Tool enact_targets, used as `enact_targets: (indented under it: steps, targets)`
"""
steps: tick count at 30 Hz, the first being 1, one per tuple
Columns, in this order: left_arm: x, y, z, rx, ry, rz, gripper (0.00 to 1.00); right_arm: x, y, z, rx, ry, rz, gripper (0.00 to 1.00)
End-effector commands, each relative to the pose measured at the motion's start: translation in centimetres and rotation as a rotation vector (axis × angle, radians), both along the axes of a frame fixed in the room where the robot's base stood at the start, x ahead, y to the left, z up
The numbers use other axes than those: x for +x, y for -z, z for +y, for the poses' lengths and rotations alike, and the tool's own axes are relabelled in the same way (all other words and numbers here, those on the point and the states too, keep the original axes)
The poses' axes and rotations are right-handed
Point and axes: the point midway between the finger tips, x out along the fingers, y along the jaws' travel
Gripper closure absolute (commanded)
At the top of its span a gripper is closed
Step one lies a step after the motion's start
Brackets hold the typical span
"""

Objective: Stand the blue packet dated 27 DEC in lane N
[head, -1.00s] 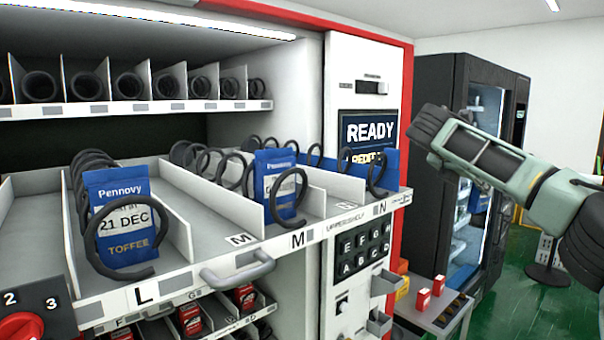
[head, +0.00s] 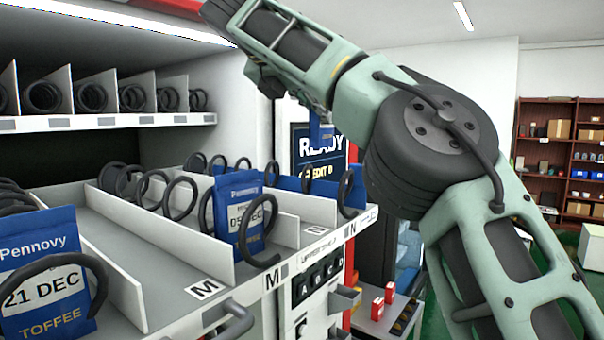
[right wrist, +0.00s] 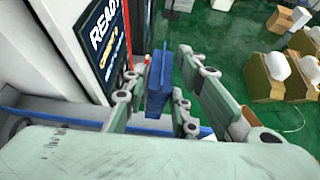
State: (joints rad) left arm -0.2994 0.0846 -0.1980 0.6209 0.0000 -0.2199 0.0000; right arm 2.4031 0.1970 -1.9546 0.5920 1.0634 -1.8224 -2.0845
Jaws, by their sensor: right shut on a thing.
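My right gripper (head: 290,55) is raised in front of the READY display, above the right end of the pulled-out shelf. It is shut on a blue packet (right wrist: 157,88), seen nearly edge-on between the fingers in the right wrist view. A small part of this packet (head: 319,132) shows below the gripper in the head view; its date cannot be read. My left gripper is not in view.
Another, dated 21 DEC (head: 45,290), stands at the left. White dividers (head: 185,225) separate the lanes. A shelf handle (head: 232,322) juts out in front.

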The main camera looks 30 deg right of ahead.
Motion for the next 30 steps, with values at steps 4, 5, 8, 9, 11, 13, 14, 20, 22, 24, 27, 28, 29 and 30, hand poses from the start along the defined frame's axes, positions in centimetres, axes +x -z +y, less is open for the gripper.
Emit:
enact_targets:
  steps: [4,5,8,9,11,13,14,20,22,24,27,28,29,30]
  targets:
    - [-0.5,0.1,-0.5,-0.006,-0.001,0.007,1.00,-1.1,0.9,0.4,-0.004,0.000,0.004,1.00]
    - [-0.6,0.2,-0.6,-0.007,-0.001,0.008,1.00,-1.4,1.1,0.4,-0.004,0.001,0.005,1.00]
    - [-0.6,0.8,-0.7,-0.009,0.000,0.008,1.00,-2.5,2.0,1.2,-0.004,-0.001,0.004,1.00]
    - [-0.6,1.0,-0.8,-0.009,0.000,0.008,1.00,-3.0,2.3,1.4,-0.005,-0.001,0.004,1.00]
    - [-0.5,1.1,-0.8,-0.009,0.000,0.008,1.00,-3.8,2.8,1.8,-0.004,-0.001,0.005,1.00]
    - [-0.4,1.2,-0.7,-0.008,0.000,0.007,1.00,-4.6,3.3,2.3,-0.004,-0.001,0.004,1.00]
    - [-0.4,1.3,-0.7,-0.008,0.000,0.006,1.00,-5.0,3.6,2.5,-0.005,-0.001,0.004,1.00]
    - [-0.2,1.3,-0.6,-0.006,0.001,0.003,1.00,-7.7,5.3,3.8,-0.004,0.001,0.005,1.00]
    - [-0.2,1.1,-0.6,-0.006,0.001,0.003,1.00,-8.3,5.7,4.3,-0.004,0.000,0.003,1.00]
    - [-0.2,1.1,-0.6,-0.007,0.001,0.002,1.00,-8.9,6.1,4.6,-0.004,0.000,0.003,1.00]
    - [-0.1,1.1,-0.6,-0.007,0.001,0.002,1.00,-9.3,6.5,4.8,-0.002,0.003,0.003,1.00]
    - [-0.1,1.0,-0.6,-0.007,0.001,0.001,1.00,-9.4,6.6,4.8,-0.002,0.002,0.004,1.00]
    - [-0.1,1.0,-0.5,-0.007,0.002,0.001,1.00,-9.4,6.8,4.9,-0.002,0.003,0.005,1.00]
    - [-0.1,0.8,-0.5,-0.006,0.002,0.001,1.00,-9.4,7.1,4.8,-0.002,0.002,0.007,1.00]
